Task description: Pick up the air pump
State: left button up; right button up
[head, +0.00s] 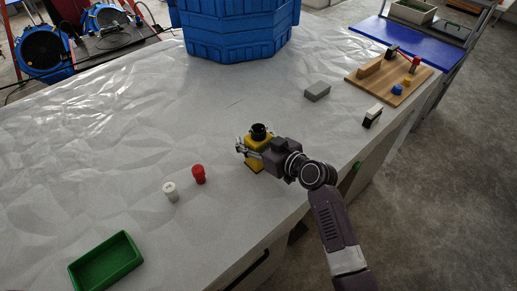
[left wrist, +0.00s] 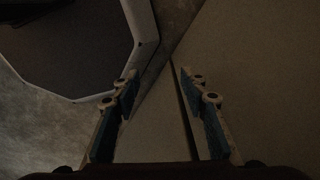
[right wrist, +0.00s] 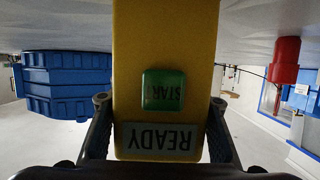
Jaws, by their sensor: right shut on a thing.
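The air pump (head: 258,142) is yellow with a black round top and stands upright near the table's right edge in the head view. In the right wrist view its yellow body (right wrist: 165,40) fills the middle, with a green START button and a READY display shown upside down. My right gripper (head: 246,150) is shut on the pump, a finger on each side of it. Whether its base touches the table is unclear. My left gripper (left wrist: 158,75) is open and empty in the left wrist view; it is out of the head view.
On the white table (head: 90,150) are a red bottle (head: 198,175), a white bottle (head: 170,192), a green tray (head: 106,263), a grey block (head: 317,91), a black-and-white item (head: 372,116) and a wooden board (head: 375,85) with small parts. A large blue container (head: 235,30) stands behind.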

jog(key=shift+c, duration=0.2)
jog(key=shift+r, duration=0.6)
notch_tip(320, 180, up, 19)
jog(key=b, duration=0.2)
jog(key=shift+f, duration=0.15)
jog(key=shift+f+b, duration=5.35)
jog(key=shift+f, duration=4.25)
jog(key=shift+f, duration=0.4)
